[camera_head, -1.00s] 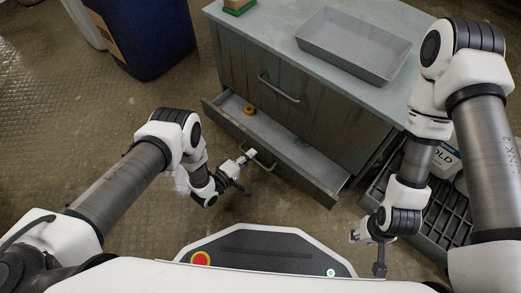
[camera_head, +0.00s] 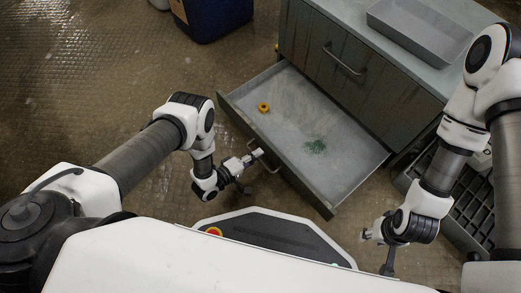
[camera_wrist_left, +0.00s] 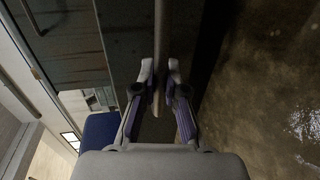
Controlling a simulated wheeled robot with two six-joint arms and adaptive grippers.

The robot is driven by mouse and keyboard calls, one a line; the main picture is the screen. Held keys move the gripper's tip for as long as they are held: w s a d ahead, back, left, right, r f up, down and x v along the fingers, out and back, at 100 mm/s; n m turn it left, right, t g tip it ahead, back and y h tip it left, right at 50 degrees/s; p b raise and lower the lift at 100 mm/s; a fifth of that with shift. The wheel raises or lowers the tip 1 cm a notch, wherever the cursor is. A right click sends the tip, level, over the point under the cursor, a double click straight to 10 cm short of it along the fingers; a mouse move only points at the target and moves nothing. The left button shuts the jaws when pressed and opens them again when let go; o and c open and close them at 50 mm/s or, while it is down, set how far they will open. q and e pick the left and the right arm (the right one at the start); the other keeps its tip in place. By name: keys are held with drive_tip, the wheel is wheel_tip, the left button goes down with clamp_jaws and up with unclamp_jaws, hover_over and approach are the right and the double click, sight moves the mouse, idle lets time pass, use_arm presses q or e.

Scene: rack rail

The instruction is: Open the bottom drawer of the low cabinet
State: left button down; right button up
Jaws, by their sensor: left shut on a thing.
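The low grey cabinet (camera_head: 345,75) stands at the upper right of the head view. Its bottom drawer (camera_head: 300,187) is pulled well out, with much of its floor showing. A small yellow ring-like thing (camera_head: 264,107) and a green patch (camera_head: 316,146) lie inside. My left gripper (camera_head: 256,156) is at the drawer front, shut on the drawer handle. In the left wrist view, the handle bar (camera_wrist_left: 158,38) runs between the fingers of my left gripper (camera_wrist_left: 160,75). My right gripper (camera_head: 376,246) hangs right of the drawer, apart from it; its jaws are too small to judge.
A grey tray (camera_head: 420,30) sits on the cabinet top. A dark slotted crate (camera_head: 470,205) stands on the floor at right, close to my right arm. A blue bin (camera_head: 215,15) is at the top. The floor at left is clear.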

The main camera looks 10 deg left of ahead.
use_arm(q)
drive_tip(key=shift+s+a, duration=0.1)
drive_tip(key=shift+s, duration=0.05)
drive_tip(key=c, duration=1.2)
unclamp_jaws()
drive_tip(key=v, duration=1.2)
drive_tip(key=shift+f, duration=0.1)
